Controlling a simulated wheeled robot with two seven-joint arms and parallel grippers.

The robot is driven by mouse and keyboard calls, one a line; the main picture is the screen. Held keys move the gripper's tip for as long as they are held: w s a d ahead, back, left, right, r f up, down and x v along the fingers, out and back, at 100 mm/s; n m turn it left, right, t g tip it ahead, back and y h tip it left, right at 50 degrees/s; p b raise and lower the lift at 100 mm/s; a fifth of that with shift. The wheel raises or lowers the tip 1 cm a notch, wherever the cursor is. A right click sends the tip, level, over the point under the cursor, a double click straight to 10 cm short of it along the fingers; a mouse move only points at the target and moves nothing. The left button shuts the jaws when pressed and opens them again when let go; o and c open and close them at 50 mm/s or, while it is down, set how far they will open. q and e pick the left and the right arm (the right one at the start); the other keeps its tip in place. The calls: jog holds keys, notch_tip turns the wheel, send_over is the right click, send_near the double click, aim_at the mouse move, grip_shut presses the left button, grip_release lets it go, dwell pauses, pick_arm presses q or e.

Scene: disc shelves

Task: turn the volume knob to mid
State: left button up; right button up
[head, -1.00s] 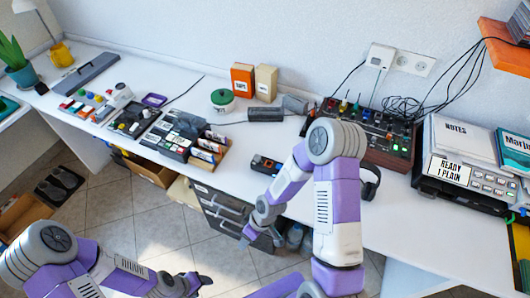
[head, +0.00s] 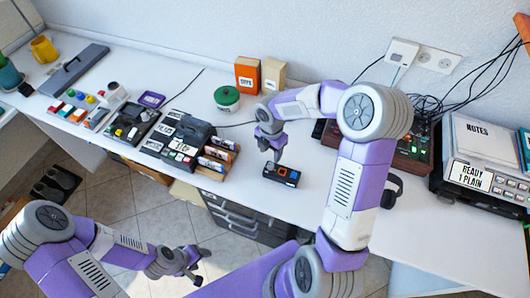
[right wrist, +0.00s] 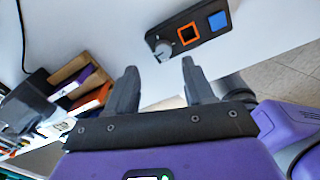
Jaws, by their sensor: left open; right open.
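A small dark device (head: 282,174) with a blue and an orange-framed square lies near the table's front edge. In the right wrist view the device (right wrist: 205,27) shows a grey round knob (right wrist: 163,50) at its left end; its marks are too small to read. My right gripper (head: 269,156) is over the knob end of the device, pointing down. In the right wrist view its open fingers (right wrist: 158,66) are empty, with the knob just beyond and between the tips; contact cannot be told. My left gripper (head: 197,270) is open and empty, low in front of the table.
A green-lidded pot (head: 227,98) and orange and cream boxes stand at the back. A dark machine with a card rack (head: 185,140) is left of the device.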

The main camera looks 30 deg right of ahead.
aim_at(271, 165)
jog(key=f, duration=0.2)
jog(key=f+b, duration=0.1)
jog(key=f, duration=0.2)
jog(key=shift+s+f+b, duration=0.3)
jog(key=shift+b, duration=0.1)
jog(key=shift+f, duration=0.55)
grip_shut()
